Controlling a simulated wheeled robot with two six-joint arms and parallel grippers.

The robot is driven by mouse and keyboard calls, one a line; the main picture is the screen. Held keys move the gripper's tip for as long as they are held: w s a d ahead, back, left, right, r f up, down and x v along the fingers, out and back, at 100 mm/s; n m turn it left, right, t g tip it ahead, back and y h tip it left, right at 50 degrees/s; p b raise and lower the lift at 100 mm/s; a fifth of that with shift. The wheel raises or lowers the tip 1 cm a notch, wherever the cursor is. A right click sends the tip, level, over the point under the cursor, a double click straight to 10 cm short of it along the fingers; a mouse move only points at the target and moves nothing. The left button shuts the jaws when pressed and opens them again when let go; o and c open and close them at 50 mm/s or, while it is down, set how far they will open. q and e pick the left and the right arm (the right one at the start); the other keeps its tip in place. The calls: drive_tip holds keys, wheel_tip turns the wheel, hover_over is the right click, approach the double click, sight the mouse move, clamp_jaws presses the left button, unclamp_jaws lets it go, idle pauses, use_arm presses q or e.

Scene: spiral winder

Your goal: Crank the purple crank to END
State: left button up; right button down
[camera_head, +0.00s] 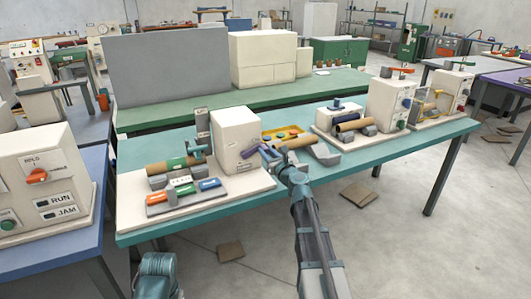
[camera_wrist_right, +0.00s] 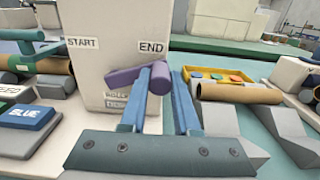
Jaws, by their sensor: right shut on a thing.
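The purple crank (camera_wrist_right: 124,78) is on the front of a white box (camera_wrist_right: 112,44), also visible in the head view (camera_head: 236,132). Its arm lies nearly level, tilted slightly, with the handle (camera_wrist_right: 159,81) at its right end, just below the END label (camera_wrist_right: 151,48). The START label (camera_wrist_right: 83,43) is at the upper left of the same face. My right gripper (camera_wrist_right: 167,76) is shut on the handle, one blue finger on each side. In the head view, my right gripper (camera_head: 267,154) reaches the box's right side. My left gripper is not in view.
Left of the box are a brown roll (camera_head: 158,169) and a panel with coloured buttons, including a blue one (camera_wrist_right: 27,115). Right of it are a yellow tray (camera_wrist_right: 222,75) and another brown roll (camera_wrist_right: 240,93). More white machines (camera_head: 390,101) stand farther right on the teal table (camera_head: 400,148).

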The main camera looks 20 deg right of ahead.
drive_tip(key=shift+f, duration=0.1)
idle(0.4)
drive_tip(key=c, duration=0.6)
unclamp_jaws()
drive_tip(key=shift+c, duration=0.2)
drive_tip(key=s, duration=1.4)
drive_tip(key=shift+d, duration=0.2)
drive_tip(key=shift+w, duration=0.1)
drive_tip(key=shift+c, duration=0.2)
